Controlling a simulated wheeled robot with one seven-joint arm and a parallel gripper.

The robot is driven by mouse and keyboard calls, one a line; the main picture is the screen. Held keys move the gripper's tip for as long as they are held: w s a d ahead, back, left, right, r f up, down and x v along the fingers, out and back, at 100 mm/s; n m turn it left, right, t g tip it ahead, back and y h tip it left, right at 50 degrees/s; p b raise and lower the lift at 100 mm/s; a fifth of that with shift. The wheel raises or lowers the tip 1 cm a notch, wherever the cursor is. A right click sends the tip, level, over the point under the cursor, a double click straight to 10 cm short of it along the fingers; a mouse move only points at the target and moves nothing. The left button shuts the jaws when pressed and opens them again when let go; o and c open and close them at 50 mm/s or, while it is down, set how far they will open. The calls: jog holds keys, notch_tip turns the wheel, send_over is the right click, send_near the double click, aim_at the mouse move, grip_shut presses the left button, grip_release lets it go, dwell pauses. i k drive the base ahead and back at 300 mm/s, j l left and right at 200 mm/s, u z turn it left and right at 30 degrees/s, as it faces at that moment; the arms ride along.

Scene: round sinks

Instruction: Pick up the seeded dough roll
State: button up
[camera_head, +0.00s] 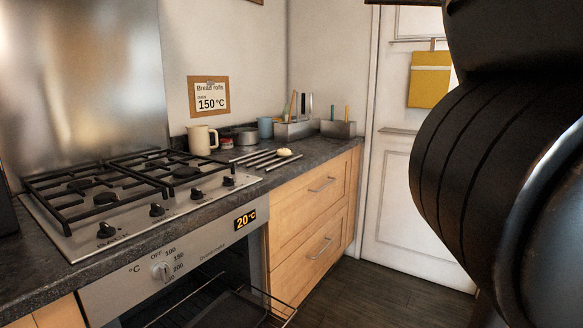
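A small pale dough roll (284,152) sits at the right end of a metal rack of bars (264,160) on the dark countertop, right of the stove. It is too small in the picture to make out seeds. My own dark arm link fills the right side of the view. My gripper is not in the picture.
The gas stove (130,190) stands left, above an open oven (200,300) showing 20 °C. A cream mug (202,139), a dark pot (245,136), a blue cup (265,128) and metal utensil holders (296,129) stand behind the rack. The floor (385,295) before the drawers is clear.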

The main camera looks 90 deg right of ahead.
aim_at(284, 152)
jog(key=z, duration=2.05)
jog(key=i+l+u, duration=0.25)
jog(key=l, duration=0.2)
jog(key=l+u, duration=0.25)
jog(key=l, duration=0.15)
jog(key=i+l+u, duration=0.25)
jog(key=l, duration=0.25)
jog(key=l+u, duration=0.2)
jog(key=l, duration=0.3)
